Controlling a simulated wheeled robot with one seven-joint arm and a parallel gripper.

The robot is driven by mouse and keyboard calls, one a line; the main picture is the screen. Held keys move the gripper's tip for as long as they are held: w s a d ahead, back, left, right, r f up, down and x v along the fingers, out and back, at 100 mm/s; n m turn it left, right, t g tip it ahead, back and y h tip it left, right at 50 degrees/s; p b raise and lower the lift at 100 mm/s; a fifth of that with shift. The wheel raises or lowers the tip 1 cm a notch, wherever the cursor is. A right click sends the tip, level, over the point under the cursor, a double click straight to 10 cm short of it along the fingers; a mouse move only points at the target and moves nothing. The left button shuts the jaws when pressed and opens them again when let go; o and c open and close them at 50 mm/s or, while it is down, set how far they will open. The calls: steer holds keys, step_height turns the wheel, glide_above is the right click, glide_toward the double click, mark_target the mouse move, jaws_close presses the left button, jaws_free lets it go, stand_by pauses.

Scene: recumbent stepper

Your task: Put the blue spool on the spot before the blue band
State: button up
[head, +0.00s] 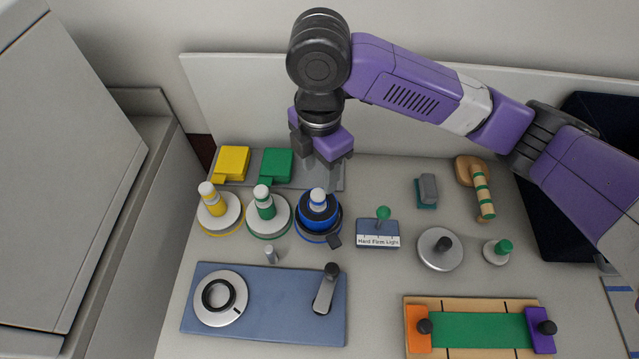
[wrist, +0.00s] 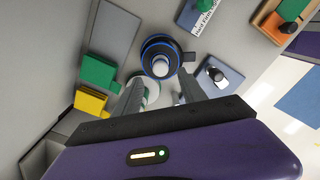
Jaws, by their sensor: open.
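A round dark and blue piece, seemingly the blue spool (head: 313,222), sits around a white-topped post with a blue band (head: 318,203). Its blue-rimmed base is mostly covered, and a small dark tab sticks out at its front right. The spool also shows in the wrist view (wrist: 153,49), below the fingers' far ends. My gripper (head: 331,178) is open and empty, above and just behind the post; its fingers also show in the wrist view (wrist: 162,88). I cannot tell clearly which spot lies before the blue band.
Yellow (head: 218,212) and green (head: 267,215) banded posts stand on discs to the left. Yellow (head: 233,162) and green (head: 276,164) blocks lie on a grey plate behind. A lever box (head: 378,240) stands to the right. A blue panel (head: 265,328) with dial and lever lies in front.

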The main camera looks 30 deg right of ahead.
steer(key=shift+r, duration=2.15)
